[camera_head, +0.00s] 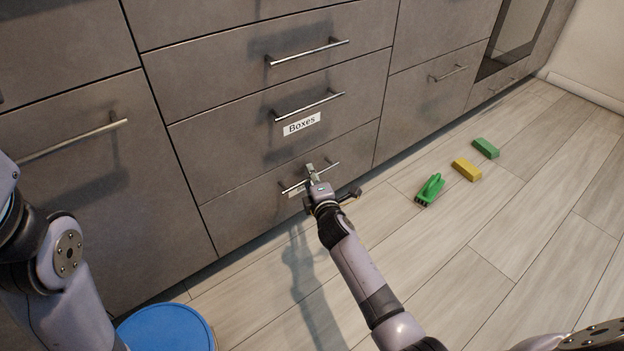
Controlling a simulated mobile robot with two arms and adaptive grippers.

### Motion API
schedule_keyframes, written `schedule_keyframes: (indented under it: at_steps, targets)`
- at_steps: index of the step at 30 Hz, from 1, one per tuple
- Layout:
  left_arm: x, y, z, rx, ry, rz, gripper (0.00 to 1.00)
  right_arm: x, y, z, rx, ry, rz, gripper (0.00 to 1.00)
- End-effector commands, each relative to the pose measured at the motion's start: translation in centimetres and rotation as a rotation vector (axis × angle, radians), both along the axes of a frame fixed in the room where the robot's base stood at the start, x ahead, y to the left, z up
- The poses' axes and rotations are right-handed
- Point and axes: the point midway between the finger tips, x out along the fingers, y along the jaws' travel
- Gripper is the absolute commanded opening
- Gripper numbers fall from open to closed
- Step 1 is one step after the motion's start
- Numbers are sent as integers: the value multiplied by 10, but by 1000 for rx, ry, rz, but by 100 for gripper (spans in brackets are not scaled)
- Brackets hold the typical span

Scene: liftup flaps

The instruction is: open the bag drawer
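The bottom drawer (240,209) of the grey cabinet stack is closed, its front flush with the drawers above. Its bar handle (331,165) runs across the upper part of the front. A small label on this drawer is mostly hidden behind my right gripper, so its word cannot be read. My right gripper (311,172) is at the middle of this handle, with its fingers at the bar. Whether they are closed on it is too small to tell. My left arm shows at the left edge, but its gripper is out of view.
Above is a closed drawer labelled "Boxes" (348,115), with another closed drawer over it. A green brush (430,189), a yellow block (466,170) and a green block (486,148) lie on the floor at right. A blue round lid (165,329) is at bottom left. Floor before the drawer is clear.

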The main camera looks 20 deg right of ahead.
Motion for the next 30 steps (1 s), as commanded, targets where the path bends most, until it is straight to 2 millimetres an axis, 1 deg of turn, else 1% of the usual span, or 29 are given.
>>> schedule_keyframes:
  at_steps: [3,15,17,30]
  targets:
    - [0,0,0,0,0,0,40,0,0,0,0,0,0,30]
    - [0,0,0,0,0,-1,40,0,0,0,0,0,0,3]
    - [0,0,0,0,0,-1,40,0,0,0,0,0,0,0]
    - [0,0,0,-1,0,-1,40,-1,0,0,-1,1,0,0]
